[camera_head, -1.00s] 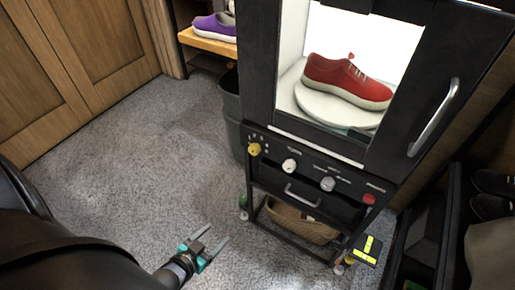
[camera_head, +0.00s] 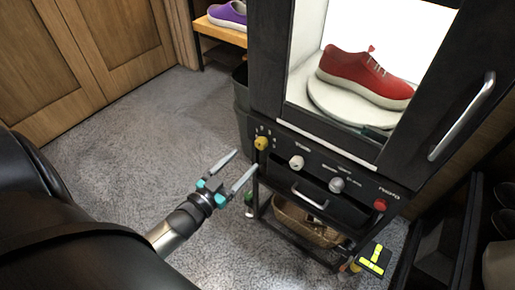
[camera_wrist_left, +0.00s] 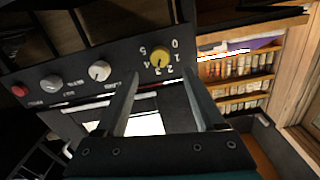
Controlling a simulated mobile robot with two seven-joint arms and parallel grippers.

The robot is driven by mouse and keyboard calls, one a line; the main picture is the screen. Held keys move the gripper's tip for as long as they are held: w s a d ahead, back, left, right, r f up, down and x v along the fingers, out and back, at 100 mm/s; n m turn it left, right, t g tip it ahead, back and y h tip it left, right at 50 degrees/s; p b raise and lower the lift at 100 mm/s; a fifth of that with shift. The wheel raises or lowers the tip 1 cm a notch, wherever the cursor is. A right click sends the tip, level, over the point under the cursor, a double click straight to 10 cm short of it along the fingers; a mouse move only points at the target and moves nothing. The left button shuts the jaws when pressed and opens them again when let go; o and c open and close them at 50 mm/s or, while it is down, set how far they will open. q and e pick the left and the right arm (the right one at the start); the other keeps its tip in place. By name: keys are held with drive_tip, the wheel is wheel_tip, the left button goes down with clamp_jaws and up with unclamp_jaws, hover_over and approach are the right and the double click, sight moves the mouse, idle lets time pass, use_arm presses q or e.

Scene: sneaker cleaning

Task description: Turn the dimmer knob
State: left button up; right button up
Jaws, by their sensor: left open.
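The control panel under the cabinet carries a yellow knob (camera_head: 262,143), a white knob (camera_head: 297,162), a grey knob (camera_head: 337,185) and a red button (camera_head: 380,204) in a row. Which one is the dimmer cannot be read in the head view. My left gripper (camera_head: 238,170) is open and empty, just left of the panel and near the yellow knob. In the left wrist view the yellow knob (camera_wrist_left: 160,57), with numbers around it, lies beyond and between the two open fingers (camera_wrist_left: 160,100), apart from them. My right gripper is not in view.
The black cabinet holds a red sneaker (camera_head: 365,75) on a white turntable (camera_head: 330,106). A basket (camera_head: 300,222) sits on the shelf below. A dark bin (camera_head: 241,120) stands behind the cabinet's left side. Grey carpet (camera_head: 130,150) lies clear on the left.

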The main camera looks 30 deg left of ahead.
sight(259, 146)
use_arm(q)
drive_tip(key=w, duration=0.2)
drive_tip(key=w+b, duration=0.1)
drive_tip(key=w, duration=0.1)
drive_tip(key=w+b, duration=0.1)
drive_tip(key=w, duration=0.1)
drive_tip(key=shift+w+d, duration=0.25)
drive_tip(key=shift+w, duration=0.55)
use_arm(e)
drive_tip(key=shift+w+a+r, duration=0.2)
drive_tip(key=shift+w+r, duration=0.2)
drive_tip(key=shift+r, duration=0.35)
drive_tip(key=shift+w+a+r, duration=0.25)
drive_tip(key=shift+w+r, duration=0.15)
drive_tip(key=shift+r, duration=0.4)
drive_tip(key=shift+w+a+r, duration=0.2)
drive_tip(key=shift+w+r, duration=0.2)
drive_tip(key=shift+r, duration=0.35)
use_arm(q)
clamp_jaws()
